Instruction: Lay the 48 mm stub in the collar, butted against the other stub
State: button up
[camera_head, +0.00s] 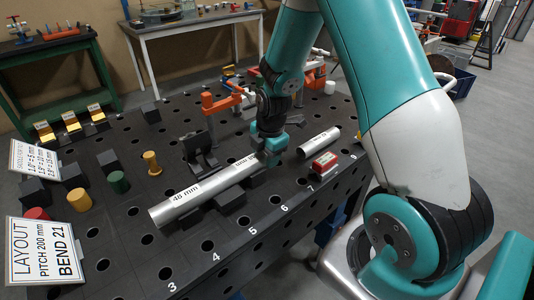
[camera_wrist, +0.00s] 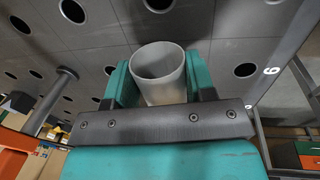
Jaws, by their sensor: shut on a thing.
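A long grey tube labelled 48 mm (camera_head: 187,196) lies slanted over low dark supports on the table, its open end at the front left. Near its right end a second label (camera_head: 244,159) shows beside my gripper (camera_head: 271,152). I cannot make out the seam between the two stubs there. My gripper is shut on a grey stub, whose open round end (camera_wrist: 160,68) shows between the teal fingers in the wrist view. A dark support block (camera_head: 231,197) sits under the tube. The collar is not clearly distinguishable from these dark blocks.
Another short grey tube (camera_head: 318,142) lies to the right, by a red block (camera_head: 324,163). A black fixture (camera_head: 200,157) and orange clamp (camera_head: 222,101) stand behind the long tube. Coloured cylinders, including a green one (camera_head: 119,182), and a layout sign (camera_head: 46,252) are at left.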

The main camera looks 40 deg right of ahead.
jog(key=shift+a, duration=0.2)
dwell(0.3)
jog(key=o, duration=1.2)
jog(key=s+r, duration=0.1)
jog(key=r, duration=0.4)
jog(key=s+r, duration=0.1)
jog(key=r, duration=1.1)
jog(key=shift+s+r, duration=0.15)
jog(key=shift+s, duration=0.25)
jog(key=s+a+r+m+y, duration=0.1)
jog(key=s+a+m, duration=0.2)
jog(key=s+a, duration=0.3)
jog(key=s+a+r+m+g+y, duration=0.1)
jog(key=s+a+m, duration=0.3)
jog(key=s+a, duration=0.3)
jog(key=s+a+r+m+y, duration=0.1)
jog(key=s+a+m, duration=0.3)
jog(key=a, duration=0.5)
jog(key=shift+s+r+g+y, duration=0.2)
jog(key=shift+s+y, duration=0.1)
jog(key=shift+s, duration=0.35)
jog(key=shift+s+r+g+y, duration=0.2)
jog(key=shift+s+y, duration=0.1)
jog(key=shift+s, duration=0.3)
